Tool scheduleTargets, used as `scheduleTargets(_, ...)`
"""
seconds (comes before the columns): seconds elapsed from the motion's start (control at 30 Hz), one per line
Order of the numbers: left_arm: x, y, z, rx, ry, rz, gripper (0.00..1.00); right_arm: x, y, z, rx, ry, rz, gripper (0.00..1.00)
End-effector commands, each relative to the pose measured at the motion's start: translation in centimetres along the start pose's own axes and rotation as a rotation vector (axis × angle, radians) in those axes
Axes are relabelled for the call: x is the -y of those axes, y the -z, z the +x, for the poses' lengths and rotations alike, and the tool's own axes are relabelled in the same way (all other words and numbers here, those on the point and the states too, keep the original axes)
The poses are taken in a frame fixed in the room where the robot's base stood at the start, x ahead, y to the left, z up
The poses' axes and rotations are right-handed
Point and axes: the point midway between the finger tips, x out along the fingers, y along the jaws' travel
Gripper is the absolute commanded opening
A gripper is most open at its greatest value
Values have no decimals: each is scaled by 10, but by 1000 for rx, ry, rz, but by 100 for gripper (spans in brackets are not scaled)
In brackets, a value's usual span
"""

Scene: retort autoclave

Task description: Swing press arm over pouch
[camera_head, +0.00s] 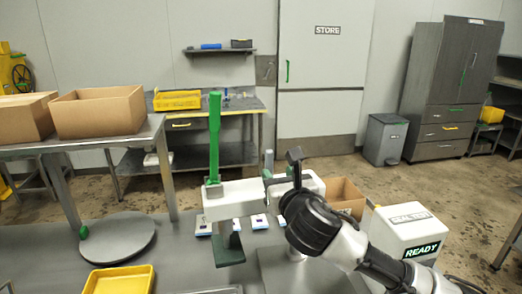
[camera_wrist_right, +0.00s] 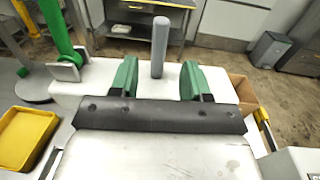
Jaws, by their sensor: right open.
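The press arm is a white beam (camera_head: 235,202) with a tall green handle (camera_head: 214,135) at its left end and a dark green press foot (camera_head: 228,246) hanging below. A grey upright post (camera_head: 269,163) stands on the beam; it also shows in the right wrist view (camera_wrist_right: 160,45). My right gripper (camera_head: 281,174) is open over the beam; in the wrist view its green fingers (camera_wrist_right: 158,80) lie left and right of the post, with gaps. Contact cannot be told. Small white pouches (camera_head: 259,222) with blue and red marks lie beneath the beam, partly hidden. My left gripper is not in view.
A white tester box (camera_head: 408,230) reading READY stands at right, near an open carton (camera_head: 345,196). A yellow tray (camera_head: 118,280) lies at front left beside a round grey plate (camera_head: 116,239). Cardboard boxes (camera_head: 100,110) sit on the left table. Bare grey surface lies left of the press foot.

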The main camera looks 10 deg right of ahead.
Motion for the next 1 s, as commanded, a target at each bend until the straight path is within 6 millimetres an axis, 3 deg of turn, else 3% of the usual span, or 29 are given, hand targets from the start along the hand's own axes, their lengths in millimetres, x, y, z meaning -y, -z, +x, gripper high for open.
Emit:
scheduleTargets(0.33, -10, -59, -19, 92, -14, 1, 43, 0, -3, 54, -1, 2, 1, 47)
scheduleTargets(0.47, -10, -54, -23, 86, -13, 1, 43, -1, -2, 76, -1, 1, 2, 47)
scheduleTargets(0.7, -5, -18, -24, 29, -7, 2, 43, 0, -1, 101, -1, 0, 2, 47)
scheduleTargets(1.0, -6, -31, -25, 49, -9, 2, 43, 0, 0, 105, 0, -1, 2, 47)
